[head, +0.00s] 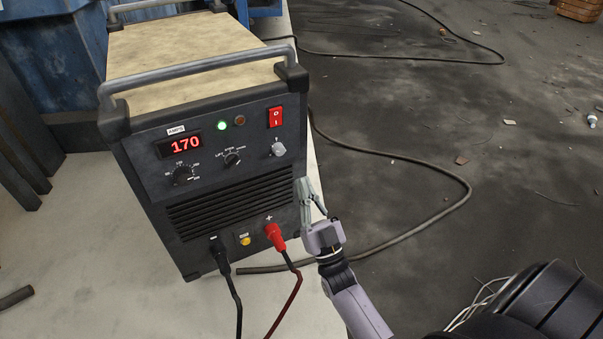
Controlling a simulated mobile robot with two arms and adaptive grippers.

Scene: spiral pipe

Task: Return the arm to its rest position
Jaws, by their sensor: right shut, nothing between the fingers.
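My right gripper (309,197) is in front of the right side of a black welding machine (225,170), near its lower right front edge. Its fingers point up and are shut with nothing between them. My right arm (350,295) comes in from the bottom of the picture. I cannot tell whether the fingertips touch the machine. The machine's display (180,144) reads 170, a green light (221,126) is lit, and a red switch (275,117) is at its upper right. My left gripper does not show.
The machine stands on a pale surface (90,270). A red plug (275,236) and a black plug (219,255) with cables sit low on its front. A dark cable (400,160) runs over the grey floor at right, which has small debris. A blue container (60,60) stands behind left.

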